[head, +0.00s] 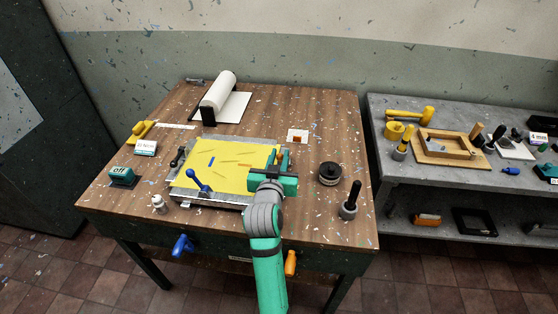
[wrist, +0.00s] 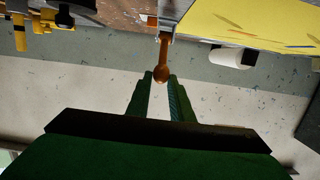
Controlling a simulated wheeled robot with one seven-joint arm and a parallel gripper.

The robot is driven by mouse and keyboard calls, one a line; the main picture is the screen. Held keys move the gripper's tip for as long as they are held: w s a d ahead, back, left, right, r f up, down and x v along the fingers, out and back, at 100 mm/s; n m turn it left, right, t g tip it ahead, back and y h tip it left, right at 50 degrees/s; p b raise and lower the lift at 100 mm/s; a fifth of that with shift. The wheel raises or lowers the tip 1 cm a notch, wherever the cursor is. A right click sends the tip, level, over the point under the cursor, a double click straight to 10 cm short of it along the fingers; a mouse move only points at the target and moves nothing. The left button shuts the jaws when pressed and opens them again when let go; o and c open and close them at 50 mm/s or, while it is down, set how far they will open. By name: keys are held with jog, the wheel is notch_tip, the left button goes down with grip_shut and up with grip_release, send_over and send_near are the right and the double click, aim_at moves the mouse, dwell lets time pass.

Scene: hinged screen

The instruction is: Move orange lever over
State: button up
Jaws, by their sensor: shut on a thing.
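The orange lever (wrist: 164,50) shows in the wrist view, rising from a metal bracket at the edge of the yellow screen (wrist: 240,20). Its round end sits between the fingertips of my gripper (wrist: 161,78), which is shut on it. In the head view my gripper (head: 281,158) is at the right edge of the yellow screen (head: 215,160), and its body hides most of the orange lever. The screen lies about flat in its grey frame on the wooden table. A blue lever (head: 197,181) stands at the frame's front left.
A black round weight (head: 330,173) and a black-handled tool (head: 350,200) stand right of my gripper. A paper roll (head: 218,91) is at the back. An orange handle (head: 290,262) sits on the table front.

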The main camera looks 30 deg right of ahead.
jog(key=shift+w+d+r, duration=0.25)
jog(key=shift+w+r, duration=0.1)
jog(key=shift+r, duration=0.05)
jog(key=shift+w+d+r, duration=0.35)
jog(key=shift+w+d, duration=0.2)
jog(key=shift+w, duration=0.2)
jog(key=shift+c, duration=0.4)
jog(key=o, duration=0.9)
jog(key=shift+s+a, duration=0.1)
jog(key=v, duration=1)
jog(key=shift+s+a, duration=0.15)
jog(key=shift+s, duration=0.1)
